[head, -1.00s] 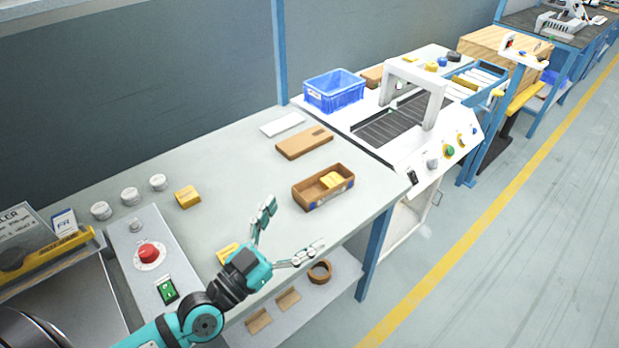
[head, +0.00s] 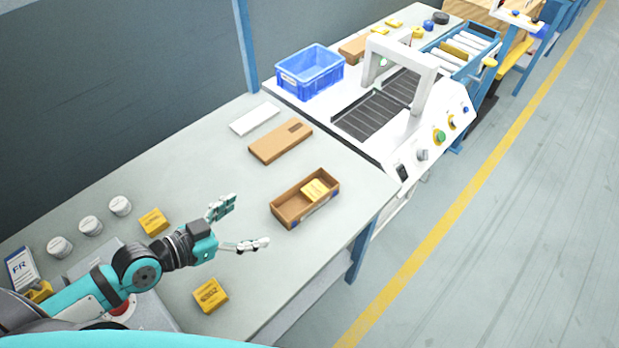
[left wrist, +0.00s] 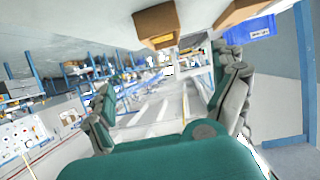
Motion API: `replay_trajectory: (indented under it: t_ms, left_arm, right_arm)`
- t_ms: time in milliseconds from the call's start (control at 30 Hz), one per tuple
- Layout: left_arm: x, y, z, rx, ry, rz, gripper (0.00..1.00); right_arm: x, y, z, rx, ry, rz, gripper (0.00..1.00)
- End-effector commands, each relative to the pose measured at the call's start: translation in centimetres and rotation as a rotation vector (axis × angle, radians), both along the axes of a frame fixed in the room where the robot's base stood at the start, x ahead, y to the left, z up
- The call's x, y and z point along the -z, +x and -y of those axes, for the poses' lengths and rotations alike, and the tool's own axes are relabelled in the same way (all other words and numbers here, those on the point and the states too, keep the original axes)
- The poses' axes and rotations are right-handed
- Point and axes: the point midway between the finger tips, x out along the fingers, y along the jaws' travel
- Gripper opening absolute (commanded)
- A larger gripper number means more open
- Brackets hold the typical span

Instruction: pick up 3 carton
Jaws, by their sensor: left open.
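An open brown carton (head: 288,213) stands on the grey bench, with a small yellow box (head: 315,190) inside it. A flat closed brown carton (head: 281,142) lies behind it. Two more small yellow boxes, one at the back left (head: 154,222) and one near the front edge (head: 210,295), rest on the bench. My left gripper (head: 238,226) is open and empty, just left of the open carton and apart from it. In the left wrist view, the open carton (left wrist: 157,22) shows beyond the spread fingers (left wrist: 165,100). My right gripper is not seen.
A white flat panel (head: 254,118) lies behind the closed carton. A blue bin (head: 309,72) stands beside the white conveyor machine (head: 400,150). Several white round containers (head: 90,226) line the back left. A blue post (head: 246,45) rises at the rear edge.

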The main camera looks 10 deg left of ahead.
Motion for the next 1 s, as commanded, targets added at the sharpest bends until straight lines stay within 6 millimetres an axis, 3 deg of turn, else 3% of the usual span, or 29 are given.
replay_trajectory:
  t_ms: [167,500,700,867,1000]
  left_arm:
    - [0.2,0.6,0.3,-0.004,-0.002,0.001,0.96]
    - [2.4,5.5,4.1,-0.003,-0.006,0.003,0.96]
    - [4.0,8.1,6.1,-0.002,-0.004,0.001,0.96]
    - [4.6,9.0,6.8,0.0,-0.001,0.0,0.96]
    - [4.9,9.8,7.3,-0.001,-0.002,0.001,0.96]
  right_arm:
    - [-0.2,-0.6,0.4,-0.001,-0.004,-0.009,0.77]
    - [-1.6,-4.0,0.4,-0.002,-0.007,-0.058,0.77]
    - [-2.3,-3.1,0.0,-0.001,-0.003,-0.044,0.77]
    - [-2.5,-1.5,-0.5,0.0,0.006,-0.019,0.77]
    - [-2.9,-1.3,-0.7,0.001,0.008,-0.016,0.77]
